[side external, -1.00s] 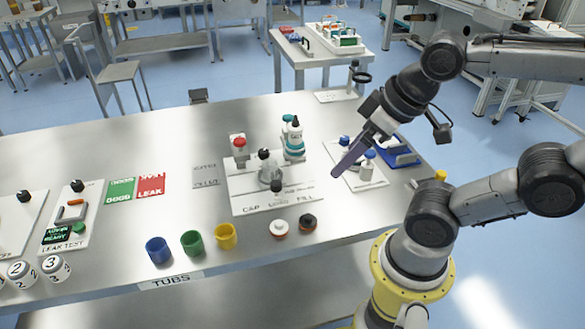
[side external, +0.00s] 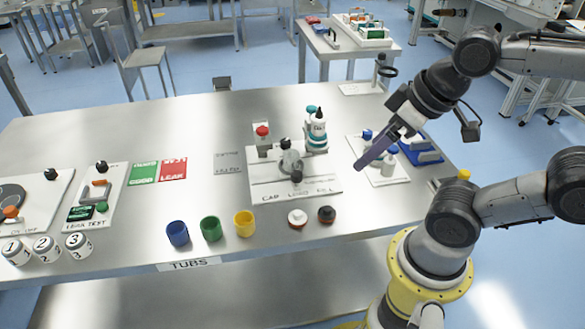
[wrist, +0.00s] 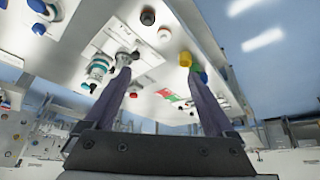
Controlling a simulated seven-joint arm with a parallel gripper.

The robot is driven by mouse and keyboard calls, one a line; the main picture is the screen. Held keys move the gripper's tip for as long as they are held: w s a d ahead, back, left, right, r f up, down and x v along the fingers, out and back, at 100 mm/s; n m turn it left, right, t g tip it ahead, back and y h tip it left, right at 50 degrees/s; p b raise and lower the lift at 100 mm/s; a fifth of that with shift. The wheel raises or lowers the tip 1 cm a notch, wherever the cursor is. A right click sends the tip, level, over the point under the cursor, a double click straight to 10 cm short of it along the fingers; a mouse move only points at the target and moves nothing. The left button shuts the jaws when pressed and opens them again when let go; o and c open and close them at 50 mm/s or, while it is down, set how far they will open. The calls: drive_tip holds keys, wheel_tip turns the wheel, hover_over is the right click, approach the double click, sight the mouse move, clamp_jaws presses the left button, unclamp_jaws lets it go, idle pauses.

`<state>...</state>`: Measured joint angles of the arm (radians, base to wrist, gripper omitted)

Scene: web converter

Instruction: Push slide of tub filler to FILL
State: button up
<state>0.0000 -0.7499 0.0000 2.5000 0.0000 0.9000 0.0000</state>
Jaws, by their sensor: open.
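The tub filler (side external: 262,186) is a white plate on the bench, lettered CAP, LOAD and FILL along its front edge. A grey rounded part with a black knob (side external: 285,143) stands in its middle. A small dark knob sits near the LOAD lettering; I cannot tell the slide's exact position. A white and teal bottle (side external: 316,130) and a red-topped part (side external: 262,131) stand at the back. My gripper (side external: 357,166) hangs above and right of the plate, apart from it. In the wrist view my gripper (wrist: 157,68) has its two purple fingers spread, with nothing between them.
A white plate with blue-topped parts (side external: 390,156) lies right of the filler, close under my gripper. Blue (side external: 177,233), green (side external: 211,229) and yellow (side external: 244,224) tubs stand front left. White (side external: 297,218) and black (side external: 326,215) round caps lie in front of the filler.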

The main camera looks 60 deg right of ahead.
drive_tip(key=c, duration=0.3)
drive_tip(key=w+r, duration=0.3)
drive_tip(key=w, duration=0.1)
drive_tip(key=shift+c, duration=0.2)
drive_tip(key=g, duration=0.6)
hover_over(297, 173)
wheel_tip(297, 173, down, 12)
wheel_tip(297, 173, down, 13)
drive_tip(key=shift+r, duration=0.15)
